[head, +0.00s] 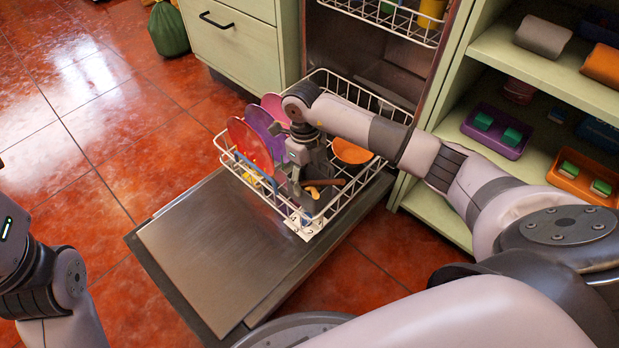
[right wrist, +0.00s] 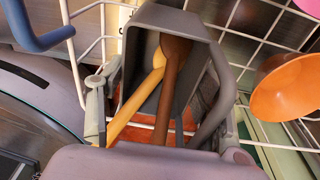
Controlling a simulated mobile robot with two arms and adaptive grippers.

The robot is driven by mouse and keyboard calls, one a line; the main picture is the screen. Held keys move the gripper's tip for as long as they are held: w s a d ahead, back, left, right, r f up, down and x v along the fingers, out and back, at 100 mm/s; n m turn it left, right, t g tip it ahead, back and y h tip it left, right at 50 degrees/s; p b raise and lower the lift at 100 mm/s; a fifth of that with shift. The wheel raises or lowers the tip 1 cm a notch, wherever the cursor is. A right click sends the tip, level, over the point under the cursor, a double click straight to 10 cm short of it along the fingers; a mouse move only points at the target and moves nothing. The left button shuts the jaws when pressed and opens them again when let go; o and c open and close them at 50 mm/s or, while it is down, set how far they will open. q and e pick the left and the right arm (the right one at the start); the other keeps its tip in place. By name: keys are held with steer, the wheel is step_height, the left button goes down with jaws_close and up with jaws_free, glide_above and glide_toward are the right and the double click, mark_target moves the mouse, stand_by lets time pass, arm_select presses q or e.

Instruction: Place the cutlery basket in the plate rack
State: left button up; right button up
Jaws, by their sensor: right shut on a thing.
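The grey cutlery basket (head: 318,168) is low inside the white wire plate rack (head: 338,212), among its front and middle wires. In the right wrist view the basket (right wrist: 190,22) holds a yellow-tan utensil (right wrist: 136,104) and a brown utensil (right wrist: 170,90). My right gripper (head: 300,178) reaches down into the rack and is shut on the basket; its fingers flank the basket in the right wrist view (right wrist: 165,122). The basket's bottom is hidden, so I cannot tell whether it touches the rack floor. My left arm shows at the lower left, but its gripper is out of view.
Red and purple plates (head: 250,146) stand in the rack's left side. An orange bowl (head: 352,151) lies to the basket's right; it also shows in the right wrist view (right wrist: 287,88). The open dishwasher door (head: 215,255) lies below the rack. Shelves (head: 545,75) stand at right.

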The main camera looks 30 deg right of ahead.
steer(key=o, duration=1.3)
steer(key=shift+f, duration=0.1)
